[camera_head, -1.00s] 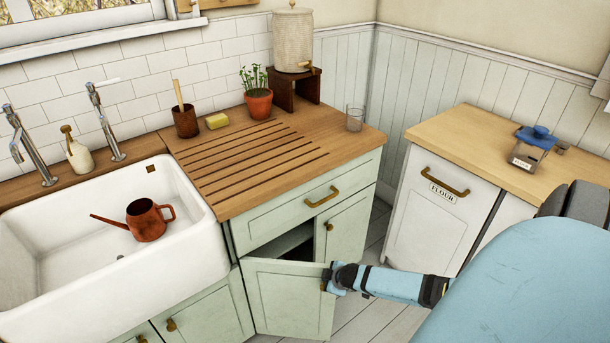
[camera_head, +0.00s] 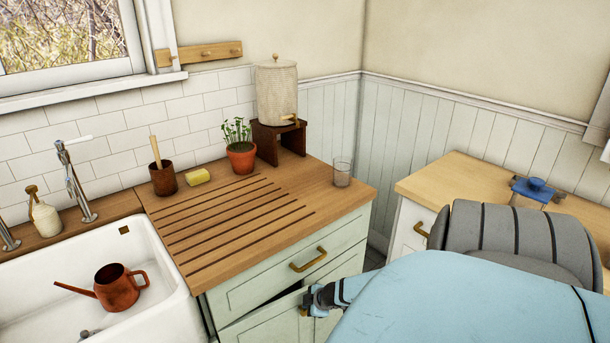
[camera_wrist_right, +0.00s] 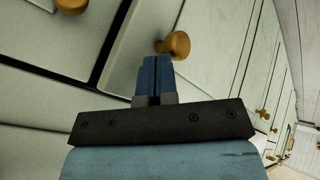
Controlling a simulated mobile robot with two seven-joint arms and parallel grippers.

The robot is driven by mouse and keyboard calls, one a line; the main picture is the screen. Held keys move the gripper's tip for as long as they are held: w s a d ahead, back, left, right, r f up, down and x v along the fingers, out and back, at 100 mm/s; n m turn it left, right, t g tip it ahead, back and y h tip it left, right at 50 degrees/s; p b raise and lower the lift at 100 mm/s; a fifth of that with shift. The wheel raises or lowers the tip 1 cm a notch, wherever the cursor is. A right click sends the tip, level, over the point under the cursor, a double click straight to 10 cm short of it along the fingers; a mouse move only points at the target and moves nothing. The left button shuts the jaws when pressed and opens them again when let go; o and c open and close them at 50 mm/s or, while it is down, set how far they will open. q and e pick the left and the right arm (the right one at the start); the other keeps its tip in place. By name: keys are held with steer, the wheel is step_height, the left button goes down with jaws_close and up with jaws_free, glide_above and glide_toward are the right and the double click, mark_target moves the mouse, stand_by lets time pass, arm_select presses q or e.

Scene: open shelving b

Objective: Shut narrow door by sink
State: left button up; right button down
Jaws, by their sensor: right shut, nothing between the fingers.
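The narrow pale green door (camera_head: 262,325) is under the wooden drainboard, right of the sink. It stands a little ajar, with a dark gap along its top edge; its lower part is cut off by the frame. My right gripper (camera_head: 309,298) is at the door's free edge, close to a brass knob (camera_head: 304,312). In the right wrist view my gripper (camera_wrist_right: 155,60) has its fingers together and empty, with a brass knob (camera_wrist_right: 175,44) just beyond the tips. I cannot tell whether the fingers touch the door. My left gripper is not in view.
The white sink (camera_head: 160,290) with a rust-red watering can (camera_head: 118,287) is at the left. A drawer (camera_head: 290,270) with a brass handle is above the door. A glass (camera_head: 342,173) stands near the drainboard's right edge. A wooden-topped counter (camera_head: 450,180) stands at the right.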

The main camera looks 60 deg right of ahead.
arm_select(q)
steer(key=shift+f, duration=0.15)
arm_select(e)
steer(key=shift+w+d, duration=0.65)
steer(key=shift+w, duration=0.3)
